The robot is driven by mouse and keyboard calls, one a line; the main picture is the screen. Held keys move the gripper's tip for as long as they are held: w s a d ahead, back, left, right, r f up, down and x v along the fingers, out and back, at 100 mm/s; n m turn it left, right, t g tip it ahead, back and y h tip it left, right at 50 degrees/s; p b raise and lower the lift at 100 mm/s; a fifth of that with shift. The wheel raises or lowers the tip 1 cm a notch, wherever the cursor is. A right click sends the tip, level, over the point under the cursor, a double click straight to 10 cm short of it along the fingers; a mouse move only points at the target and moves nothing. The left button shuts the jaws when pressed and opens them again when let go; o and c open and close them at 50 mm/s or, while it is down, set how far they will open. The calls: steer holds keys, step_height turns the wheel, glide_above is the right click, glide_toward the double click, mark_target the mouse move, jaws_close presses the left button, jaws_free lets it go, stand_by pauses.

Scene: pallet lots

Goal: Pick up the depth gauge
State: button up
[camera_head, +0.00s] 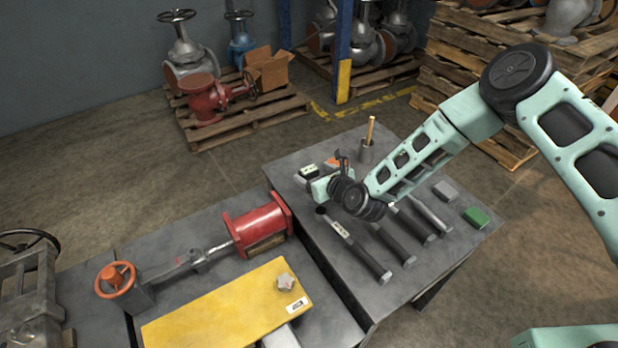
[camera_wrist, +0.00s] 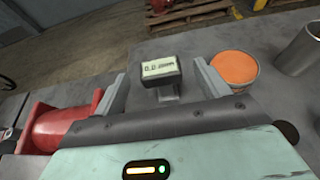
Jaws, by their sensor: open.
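The depth gauge (camera_wrist: 161,69) has a dark housing with a pale digital display and shows between my gripper's two fingers in the wrist view. A small part with a pale display, which looks like the same gauge (camera_head: 308,171), shows at the far left of the dark table in the head view. My gripper (camera_wrist: 161,84) is open, with one finger on each side of the gauge and a visible gap to both. In the head view my gripper (camera_head: 318,186) is low over the table, and its wrist hides part of that area. The gauge's lower part is partly hidden by the gripper body.
An orange-topped round tin (camera_wrist: 235,69) stands close to the right finger. A metal cup (camera_wrist: 299,50) is beyond it. Several dark bar-shaped tools (camera_head: 354,246), a grey block (camera_head: 446,190) and a green block (camera_head: 476,217) lie on the table (camera_head: 353,297). A red cylinder (camera_head: 259,226) is to the left.

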mark_target(309, 169)
steer(key=shift+x, duration=1.7)
steer(key=shift+r, duration=0.2)
steer(key=c, duration=1.4)
